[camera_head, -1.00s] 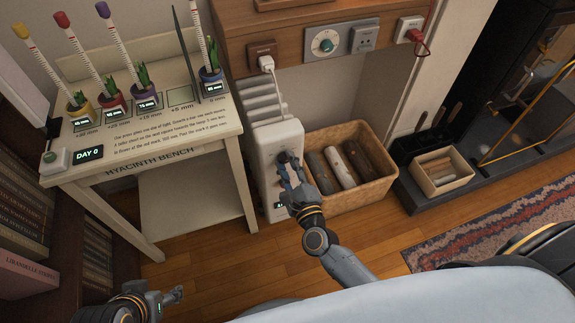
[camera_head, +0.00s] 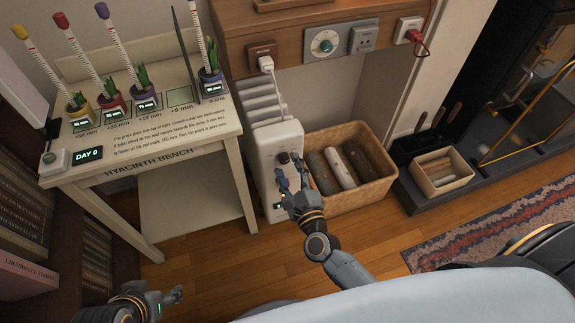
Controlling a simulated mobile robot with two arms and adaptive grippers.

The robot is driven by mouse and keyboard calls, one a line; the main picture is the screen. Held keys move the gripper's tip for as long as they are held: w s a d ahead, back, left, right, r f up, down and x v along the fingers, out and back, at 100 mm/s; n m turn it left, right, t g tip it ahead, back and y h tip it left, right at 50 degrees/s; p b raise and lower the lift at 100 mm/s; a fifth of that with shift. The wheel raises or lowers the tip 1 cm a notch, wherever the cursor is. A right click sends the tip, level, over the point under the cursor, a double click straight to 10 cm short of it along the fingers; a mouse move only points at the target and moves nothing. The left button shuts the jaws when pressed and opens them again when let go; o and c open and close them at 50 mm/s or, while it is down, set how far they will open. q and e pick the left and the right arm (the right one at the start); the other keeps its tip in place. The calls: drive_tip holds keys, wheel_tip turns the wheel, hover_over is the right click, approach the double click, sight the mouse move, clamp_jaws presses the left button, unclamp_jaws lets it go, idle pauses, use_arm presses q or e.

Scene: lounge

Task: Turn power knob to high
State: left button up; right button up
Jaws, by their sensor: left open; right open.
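A white heater (camera_head: 266,150) stands on the floor beside the bench, with a dark round power knob (camera_head: 284,158) on the upper part of its front panel. The knob's setting is too small to read. My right gripper (camera_head: 288,172) is open in front of the panel, its fingertips just below and right of the knob. It holds nothing, and I cannot tell whether a finger touches the panel. My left gripper (camera_head: 176,294) is open and empty, low over the floor at the bottom left.
A wicker basket of logs (camera_head: 360,196) stands close right of the heater. The hyacinth bench (camera_head: 190,160) with several potted plants is on the left. A white plug and cord (camera_head: 268,66) run from the wall socket above the heater. Wooden floor (camera_head: 215,250) is clear in front.

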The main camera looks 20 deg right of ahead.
drive_tip(key=s, duration=1.1)
drive_tip(key=shift+d, duration=0.15)
